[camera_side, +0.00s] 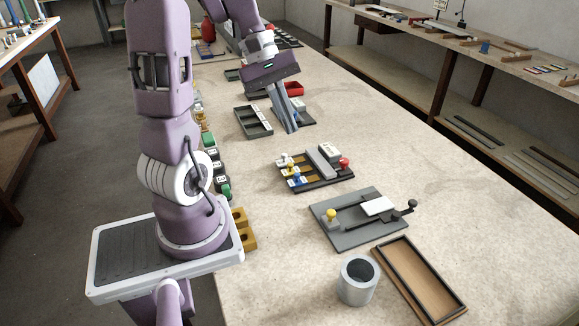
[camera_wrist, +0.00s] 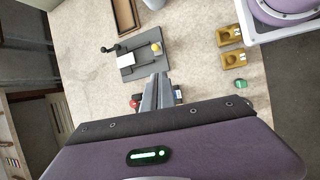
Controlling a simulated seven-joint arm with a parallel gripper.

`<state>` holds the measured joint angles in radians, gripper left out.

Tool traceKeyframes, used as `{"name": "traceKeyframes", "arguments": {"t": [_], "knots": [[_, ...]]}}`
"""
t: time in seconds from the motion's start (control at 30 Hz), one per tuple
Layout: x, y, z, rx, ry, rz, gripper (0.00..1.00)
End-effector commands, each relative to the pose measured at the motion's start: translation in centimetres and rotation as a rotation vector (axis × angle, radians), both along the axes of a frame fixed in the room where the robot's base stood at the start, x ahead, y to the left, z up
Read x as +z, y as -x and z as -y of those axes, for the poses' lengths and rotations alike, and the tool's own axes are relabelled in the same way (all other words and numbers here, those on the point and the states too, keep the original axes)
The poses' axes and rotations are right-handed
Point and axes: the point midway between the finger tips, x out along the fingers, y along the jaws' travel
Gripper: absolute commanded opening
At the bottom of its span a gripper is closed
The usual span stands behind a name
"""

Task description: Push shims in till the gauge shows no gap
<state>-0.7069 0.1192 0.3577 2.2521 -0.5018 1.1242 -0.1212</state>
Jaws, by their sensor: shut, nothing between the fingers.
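My gripper (camera_side: 291,130) is shut and empty, fingers pointing down near a dark fixture (camera_side: 303,117) at the table's middle back; I cannot tell whether they touch it. In the wrist view my gripper (camera_wrist: 158,76) hides most of what lies under it. A grey compartment tray (camera_side: 253,122) with small light pieces stands just left of the fingers. A dark fixture with a grey bar (camera_side: 323,164) and yellow, blue and red knobs lies nearer. I cannot tell which pieces are the shims or the gauge.
A grey plate with a crank (camera_side: 345,235), a grey cylinder (camera_side: 357,285) and a wood-floored tray (camera_side: 418,278) stand at the near end. Yellow blocks (camera_side: 242,225) and green pieces line the left edge. The table's right side is clear.

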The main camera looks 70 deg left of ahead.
Motion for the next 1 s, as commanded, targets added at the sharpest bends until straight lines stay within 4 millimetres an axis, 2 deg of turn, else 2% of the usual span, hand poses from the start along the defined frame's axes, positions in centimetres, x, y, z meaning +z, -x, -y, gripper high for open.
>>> {"name": "traceKeyframes", "arguments": {"t": [0.03, 0.1, 0.2, 0.3, 0.47, 0.87, 1.0], "knots": [[-2.0, 0.6, -3.7, 0.197, 0.096, -0.053, 0.0], [-4.3, 1.9, -8.0, 0.429, 0.2, -0.095, 0.0], [-6.9, 4.1, -12.0, 0.655, 0.295, -0.131, 0.0], [-8.3, 5.4, -13.7, 0.758, 0.337, -0.144, 0.0], [-9.6, 4.9, -13.2, 0.775, 0.346, -0.147, 0.0], [-16.3, 1.0, -9.2, 0.769, 0.345, -0.151, 0.0], [-16.6, -0.6, -7.6, 0.767, 0.342, -0.148, 0.0]]}}
